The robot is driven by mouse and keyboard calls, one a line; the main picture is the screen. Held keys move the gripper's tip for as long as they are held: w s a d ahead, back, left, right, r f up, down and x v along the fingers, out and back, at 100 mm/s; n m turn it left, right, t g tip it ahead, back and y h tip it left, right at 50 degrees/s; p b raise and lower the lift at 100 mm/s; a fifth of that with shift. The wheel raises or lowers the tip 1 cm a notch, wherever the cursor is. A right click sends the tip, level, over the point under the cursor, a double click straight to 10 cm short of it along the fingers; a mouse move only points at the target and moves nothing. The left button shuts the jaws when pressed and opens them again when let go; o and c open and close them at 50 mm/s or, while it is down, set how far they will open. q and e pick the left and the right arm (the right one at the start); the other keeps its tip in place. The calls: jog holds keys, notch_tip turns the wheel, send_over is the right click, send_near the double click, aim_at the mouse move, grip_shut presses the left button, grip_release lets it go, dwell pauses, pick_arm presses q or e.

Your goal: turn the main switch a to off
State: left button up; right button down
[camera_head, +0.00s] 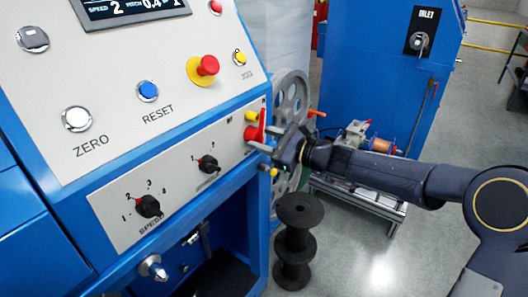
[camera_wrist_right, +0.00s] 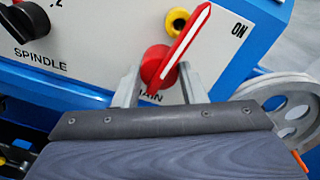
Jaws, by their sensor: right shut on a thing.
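The main switch a is a red rotary knob with a red handle and a white stripe (camera_wrist_right: 178,52). It sits on the side of the sloped blue and white console, at the right end of the lower panel (camera_head: 262,124). Its handle points up and right, towards the printed ON. The label under it is partly hidden and reads "AIN". My right gripper (camera_wrist_right: 159,72) has one finger on each side of the knob and is shut on it; in the head view it reaches the switch from the right (camera_head: 270,142). My left gripper is out of view.
A grey wheel (camera_head: 291,98) stands close behind my gripper. A black spool (camera_head: 297,240) stands below on open floor.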

jog(key=shift+n+h+b, duration=0.3)
jog(key=shift+n+b, duration=4.9)
jog(key=shift+b, duration=0.45)
jog(key=shift+s, duration=0.1)
jog(key=c, duration=0.9)
grip_release()
jog(key=shift+r, duration=0.1)
